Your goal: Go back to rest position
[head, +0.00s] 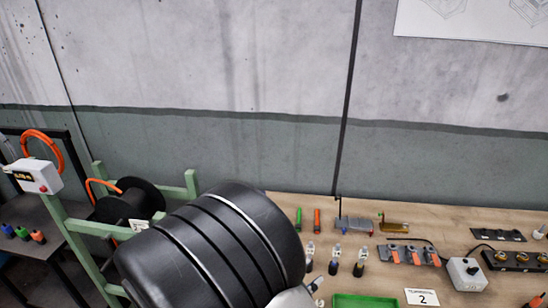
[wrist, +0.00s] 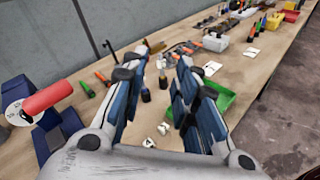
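My gripper (wrist: 157,68) shows in the wrist view with its two blue-and-black fingers spread apart. It is open, and I see nothing held between the fingers. It hangs above the wooden workbench (wrist: 240,92), which also shows in the head view (head: 380,213). In the head view my thick black arm link fills the lower middle and hides part of the bench.
A green frame with a black reel (head: 128,200) stands left. A concrete wall (head: 230,60) is behind.

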